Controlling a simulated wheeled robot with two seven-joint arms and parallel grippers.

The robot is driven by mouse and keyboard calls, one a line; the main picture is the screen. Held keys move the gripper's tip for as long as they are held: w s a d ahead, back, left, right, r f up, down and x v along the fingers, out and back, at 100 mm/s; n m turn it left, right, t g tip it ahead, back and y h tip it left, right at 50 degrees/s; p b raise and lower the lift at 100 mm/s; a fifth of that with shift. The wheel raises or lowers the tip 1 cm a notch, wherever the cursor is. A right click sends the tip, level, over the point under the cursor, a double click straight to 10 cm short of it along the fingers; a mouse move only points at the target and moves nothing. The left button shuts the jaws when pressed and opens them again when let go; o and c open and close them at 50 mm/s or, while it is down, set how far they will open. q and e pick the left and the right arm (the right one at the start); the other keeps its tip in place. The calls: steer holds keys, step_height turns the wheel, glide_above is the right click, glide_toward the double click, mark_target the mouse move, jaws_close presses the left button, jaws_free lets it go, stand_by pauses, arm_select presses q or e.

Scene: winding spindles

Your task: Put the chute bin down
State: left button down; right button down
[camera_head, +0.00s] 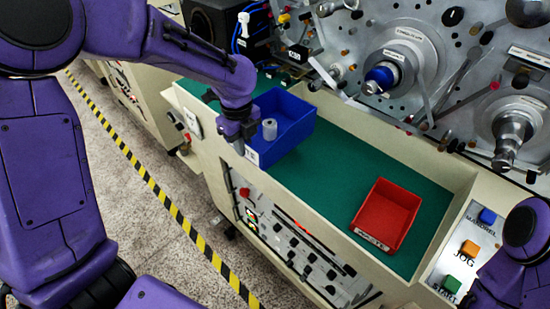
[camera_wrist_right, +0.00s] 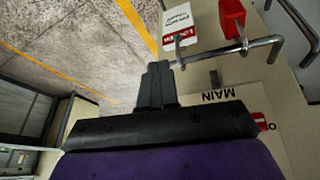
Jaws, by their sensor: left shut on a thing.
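The blue bin (camera_head: 296,107), which I take to be the chute bin, is at the left part of the green-floored tray. A pale cylinder (camera_head: 269,129) stands inside it. My left gripper (camera_head: 236,138) is shut on the bin's near-left wall, beside its white label. I cannot tell whether the bin's underside touches the green floor. My right gripper (camera_wrist_right: 158,82) appears in the right wrist view with its fingers together and nothing seen between them. The fingertips are close to a bent metal bar (camera_wrist_right: 235,50), and I cannot tell if they touch.
A red bin (camera_head: 387,212) sits at the right of the tray. Bare green floor (camera_head: 340,160) lies between the bins. The winding machine with its spindles (camera_head: 385,75) rises behind. Mandrel, jog and start buttons (camera_head: 468,248) are at the right.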

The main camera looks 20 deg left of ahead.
mark_target(260, 149)
arm_select(q)
steer(key=w+d+f, duration=0.1)
steer(key=w+d+f+p, duration=0.1)
steer(key=w+d, duration=0.1)
steer(key=shift+w+f, duration=0.1)
steer(key=shift+w, duration=0.15)
steer(key=w+f, duration=0.1)
steer(key=d+f+p, duration=0.1)
steer(key=f, duration=0.1)
steer(key=w+d+f+p, duration=0.1)
steer(key=f, duration=0.1)
steer(key=shift+w, duration=0.35)
step_height(260, 149, down, 2)
steer(key=shift+d+f+p, duration=0.15)
steer(key=shift+p, duration=0.8)
steer(key=shift+w+f, duration=0.1)
steer(key=shift+f, duration=0.25)
steer(key=shift+f, duration=0.15)
steer(key=c, duration=1.6)
jaws_free()
steer(key=o, duration=0.4)
steer(key=shift+c, duration=0.2)
